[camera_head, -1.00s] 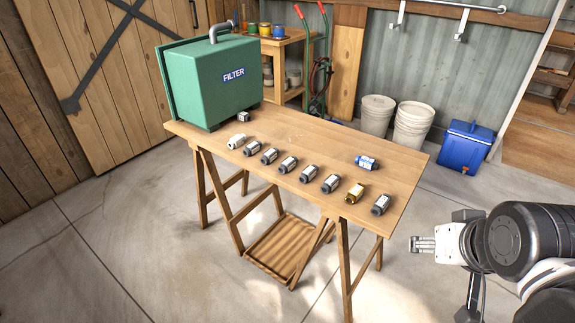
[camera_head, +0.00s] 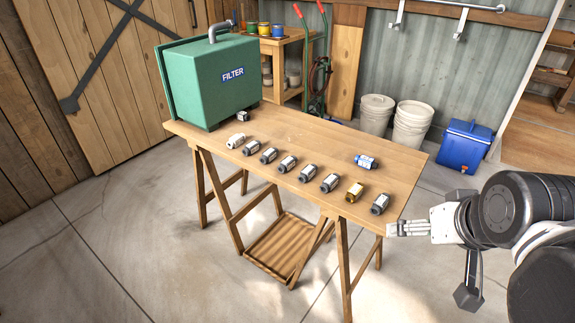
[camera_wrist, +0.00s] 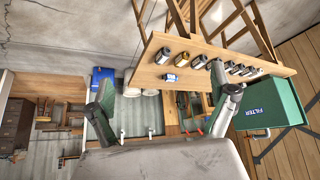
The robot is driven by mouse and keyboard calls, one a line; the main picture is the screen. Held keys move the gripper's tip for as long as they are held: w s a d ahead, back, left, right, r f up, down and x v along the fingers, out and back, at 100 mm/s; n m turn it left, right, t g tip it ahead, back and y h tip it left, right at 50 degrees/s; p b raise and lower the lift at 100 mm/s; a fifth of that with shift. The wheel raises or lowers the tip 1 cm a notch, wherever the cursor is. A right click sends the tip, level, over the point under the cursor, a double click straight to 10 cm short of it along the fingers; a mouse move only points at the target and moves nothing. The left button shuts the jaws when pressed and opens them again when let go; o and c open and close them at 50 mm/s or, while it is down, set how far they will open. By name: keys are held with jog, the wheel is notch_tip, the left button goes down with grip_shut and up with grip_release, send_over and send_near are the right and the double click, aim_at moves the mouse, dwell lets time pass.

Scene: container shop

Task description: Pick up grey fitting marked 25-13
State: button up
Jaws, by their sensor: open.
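The label markings are too small to read, so I cannot tell which is 25-13. A white fitting (camera_head: 236,141), a brass fitting (camera_head: 354,192) and a blue-and-white fitting (camera_head: 367,162) are also on the table. My gripper (camera_head: 392,229) is empty and open, beyond the table's right end; its spread fingers show in the wrist view (camera_wrist: 168,105).
A green box marked FILTER (camera_head: 215,80) stands at the table's left end, with a small dark block (camera_head: 242,116) beside it. A blue cooler (camera_head: 464,147) and white buckets (camera_head: 412,125) are on the floor behind. The right tabletop edge is near my gripper.

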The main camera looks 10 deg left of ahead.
jog(key=w+a+r+n+g+y, duration=0.1)
jog(key=w+a+r+n, duration=0.15)
jog(key=w, duration=0.45)
jog(key=w+a+r+n, duration=0.1)
jog(key=w+a+r, duration=0.2)
jog(key=w, duration=0.4)
jog(key=n+g+y, duration=0.3)
jog(key=n+g, duration=0.1)
jog(key=n, duration=0.4)
send_over(288, 160)
jog(key=s+d, duration=0.2)
jog(key=d, duration=0.2)
notch_tip(288, 160, down, 15)
jog(key=x, duration=0.7)
jog(key=shift+w+a+f, duration=0.1)
jog(key=shift+f, duration=0.15)
jog(key=shift+d+b+x, duration=0.1)
jog(key=shift+b+x, duration=0.2)
jog(key=shift+x, duration=1.05)
jog(key=shift+d+b+x, duration=0.15)
jog(key=shift+b+x, duration=0.15)
jog(key=shift+x, duration=1)
jog(key=c, duration=1.3)
jog(key=shift+o, duration=0.2)
